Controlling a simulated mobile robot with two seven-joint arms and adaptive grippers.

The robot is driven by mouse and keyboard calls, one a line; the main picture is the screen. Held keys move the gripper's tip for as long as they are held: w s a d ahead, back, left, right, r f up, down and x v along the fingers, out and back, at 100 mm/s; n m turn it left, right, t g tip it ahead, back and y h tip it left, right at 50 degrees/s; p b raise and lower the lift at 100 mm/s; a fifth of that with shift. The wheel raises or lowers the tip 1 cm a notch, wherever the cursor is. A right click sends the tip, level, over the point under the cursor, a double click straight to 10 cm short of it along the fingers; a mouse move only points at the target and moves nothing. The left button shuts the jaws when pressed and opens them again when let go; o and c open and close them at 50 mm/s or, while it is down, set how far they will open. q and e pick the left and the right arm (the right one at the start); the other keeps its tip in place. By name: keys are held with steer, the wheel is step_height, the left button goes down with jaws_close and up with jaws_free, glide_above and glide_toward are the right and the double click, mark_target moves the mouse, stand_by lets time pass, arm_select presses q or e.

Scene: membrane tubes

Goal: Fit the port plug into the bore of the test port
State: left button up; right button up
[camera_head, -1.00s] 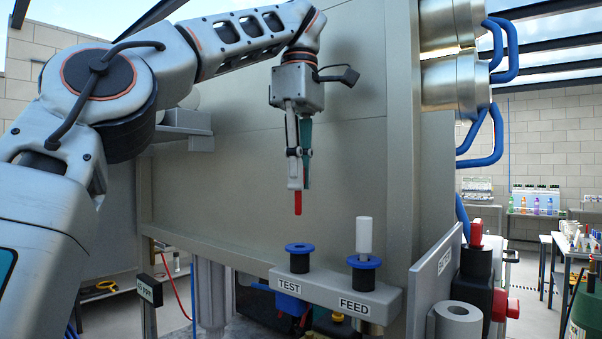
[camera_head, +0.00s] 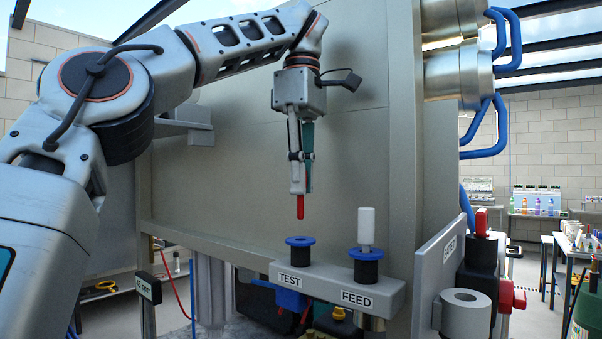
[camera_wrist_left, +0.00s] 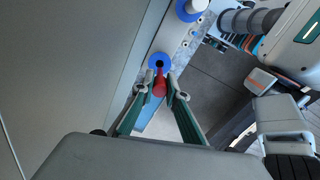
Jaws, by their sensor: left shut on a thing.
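My left gripper (camera_head: 299,188) points down and is shut on the red port plug (camera_head: 300,207), whose lower part sticks out below the fingertips. The plug hangs upright in the air above the test port (camera_head: 300,252), a black cylinder with a blue flange on the bracket marked TEST. A gap shows between plug and flange. In the left wrist view the red plug (camera_wrist_left: 159,86) sits between the fingertips, and the test port's blue ring with its dark bore (camera_wrist_left: 159,61) shows just beyond it. My right gripper is not in view.
The FEED port (camera_head: 366,262) stands right of the test port on the same grey bracket (camera_head: 330,278), with a white rod (camera_head: 366,226) upright in it. A large grey panel (camera_head: 220,200) rises close behind. A grey side plate (camera_head: 437,272) stands at the right.

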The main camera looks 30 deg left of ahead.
mark_target(302, 217)
arm_select(q)
steer(key=shift+f, duration=0.6)
steer(key=shift+f+b, duration=0.3)
steer(key=shift+b, duration=0.15)
steer(key=shift+f+b, duration=0.4)
steer(key=shift+f, duration=0.2)
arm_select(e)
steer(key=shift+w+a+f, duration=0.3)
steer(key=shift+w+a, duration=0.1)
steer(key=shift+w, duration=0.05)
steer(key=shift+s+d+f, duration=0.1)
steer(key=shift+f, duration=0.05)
arm_select(q)
steer(key=shift+p, duration=1.6)
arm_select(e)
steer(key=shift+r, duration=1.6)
arm_select(q)
steer(key=shift+f+b, duration=0.85)
steer(key=shift+f, duration=1.1)
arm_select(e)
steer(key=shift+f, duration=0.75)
arm_select(q)
steer(key=o, duration=0.8)
